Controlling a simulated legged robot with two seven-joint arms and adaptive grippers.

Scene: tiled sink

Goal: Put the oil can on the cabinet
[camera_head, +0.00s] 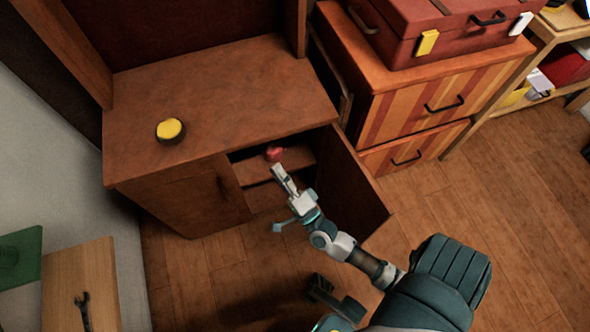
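A small red object (273,153), which may be the oil can, is inside the open side of the wooden cabinet (140,165), near its upper shelf. It is too small to identify for sure. My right gripper (279,170) reaches into the cabinet opening, just below the red object in the picture. The gap between its fingers is not clear, and I cannot tell whether it touches the object. The cabinet top is mostly bare. My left gripper cannot be made out; dark parts of my own body show at the bottom.
A round yellow-topped item (170,129) sits on the cabinet top. The open cabinet door (352,190) stands to the right of my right forearm. A striped drawer unit (420,105) with a red case (440,30) is further right. A wrench (83,311) lies at lower left.

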